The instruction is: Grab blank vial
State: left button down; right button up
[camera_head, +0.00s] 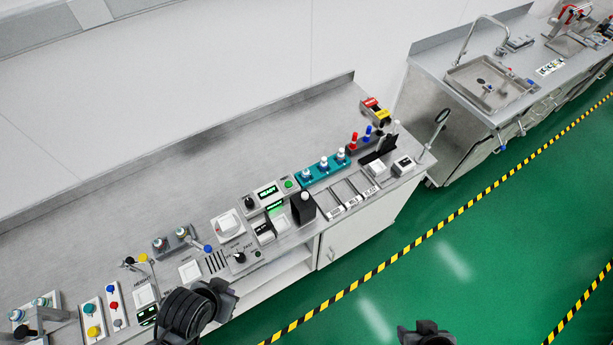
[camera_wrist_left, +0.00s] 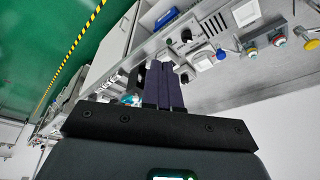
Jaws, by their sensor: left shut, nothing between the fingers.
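I cannot tell which vial (camera_head: 324,163) is the blank one. In the left wrist view a small teal patch, perhaps the rack, shows behind the gripper's base, mostly hidden. My left gripper (camera_head: 222,293) is over the bench's front edge, left of and well apart from the rack. In the left wrist view its two fingers (camera_wrist_left: 165,84) are together with nothing between them. My right gripper (camera_head: 427,332) is at the bottom edge over the green floor, its fingers unclear.
Instruments with green READY displays (camera_head: 267,191) and a black block (camera_head: 302,208) stand between my left gripper and the rack. Knobs and buttons (camera_head: 94,331) fill the left front. The bench's back strip is clear.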

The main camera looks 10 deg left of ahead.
pick_arm(q)
jog(key=c, duration=0.7)
grip_release()
